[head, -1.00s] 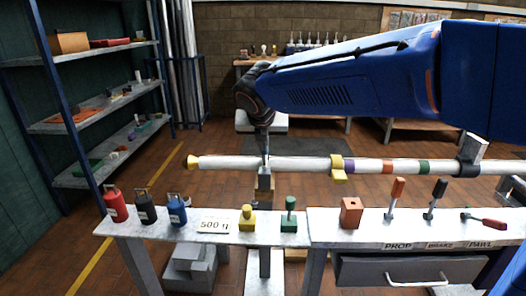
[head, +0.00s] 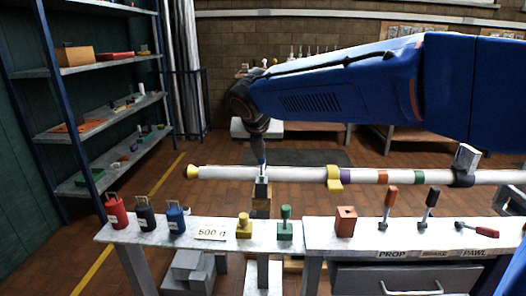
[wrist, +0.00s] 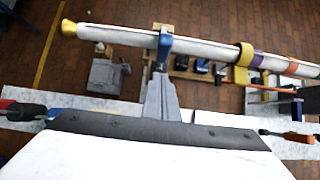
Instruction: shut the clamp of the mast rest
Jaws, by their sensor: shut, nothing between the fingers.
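The mast (head: 290,174) is a long white pole with a yellow tip (head: 192,172), lying level above the bench's far side. The mast rest (head: 262,189) is a dark block on a post, under the mast left of centre. My gripper (head: 262,163) points down at the mast right over the rest; its fingers are shut and empty. In the wrist view my gripper (wrist: 161,66) reaches up to the mast, and a blue piece (wrist: 165,43) lies across the mast at the fingertips. I cannot tell how far the clamp is closed, as my fingers partly hide it.
The bench (head: 320,240) carries red, black and blue weights at left, yellow and green pieces, a red block (head: 346,221), and several levers at right. A yellow collar (head: 334,180) sits on the mast right of the rest. A shelf stands at far left.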

